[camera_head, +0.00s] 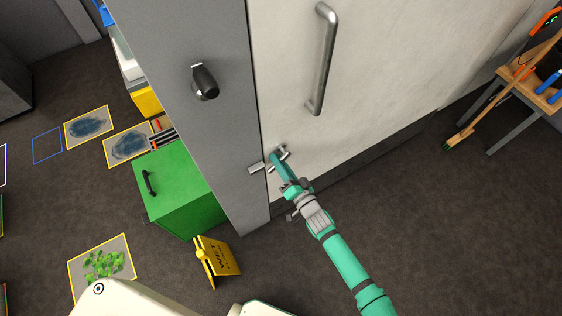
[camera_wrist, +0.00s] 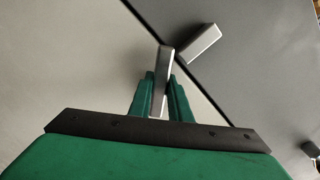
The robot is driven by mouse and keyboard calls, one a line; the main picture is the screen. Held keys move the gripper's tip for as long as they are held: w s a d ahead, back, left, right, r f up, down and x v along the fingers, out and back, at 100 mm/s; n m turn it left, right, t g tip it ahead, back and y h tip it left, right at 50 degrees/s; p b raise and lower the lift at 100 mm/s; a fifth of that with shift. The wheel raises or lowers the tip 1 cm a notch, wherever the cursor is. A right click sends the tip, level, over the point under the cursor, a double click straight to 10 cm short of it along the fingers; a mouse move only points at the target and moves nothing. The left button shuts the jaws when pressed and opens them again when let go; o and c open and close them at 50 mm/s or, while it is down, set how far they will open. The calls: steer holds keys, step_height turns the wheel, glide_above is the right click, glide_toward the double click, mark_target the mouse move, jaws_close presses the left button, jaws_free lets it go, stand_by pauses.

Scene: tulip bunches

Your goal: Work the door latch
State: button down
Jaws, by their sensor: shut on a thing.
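The pale door (camera_head: 390,60) has a long vertical metal pull handle (camera_head: 322,60). Low on the door near its left edge is a small metal latch (camera_head: 284,152). My gripper (camera_head: 277,160) reaches it from the lower right. In the wrist view the green fingers (camera_wrist: 164,98) stand on both sides of the latch's metal bar (camera_wrist: 163,72) and are shut on it. A metal piece (camera_wrist: 202,41) sits across the door seam on the grey frame, close to the bar's far end; it also shows in the head view (camera_head: 256,168). The fingers partly hide the latch.
A dark knob (camera_head: 205,82) sticks out of the grey frame (camera_head: 210,35). A green cabinet (camera_head: 180,190) and a yellow wet-floor sign (camera_head: 217,260) stand left of the door. A wooden table (camera_head: 535,85) with a leaning broom is at right. Floor before the door is clear.

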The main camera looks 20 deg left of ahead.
steer(key=m, duration=0.2)
steer(key=r+m, duration=0.1)
steer(key=shift+s+a+m, duration=0.15)
steer(key=shift+s+m, duration=0.05)
steer(key=shift+m, duration=0.2)
steer(key=shift+r+m, duration=0.3)
steer(key=shift+m, duration=0.65)
steer(key=shift+r+m, duration=0.3)
steer(key=shift+m, duration=0.65)
steer(key=shift+r, duration=0.1)
steer(key=c, duration=1.6)
jaws_free()
steer(key=shift+a, duration=0.1)
steer(key=shift+c, duration=0.2)
steer(key=shift+s, duration=0.1)
steer(key=v, duration=1)
steer(key=shift+s+d, duration=0.25)
steer(key=shift+d, duration=0.1)
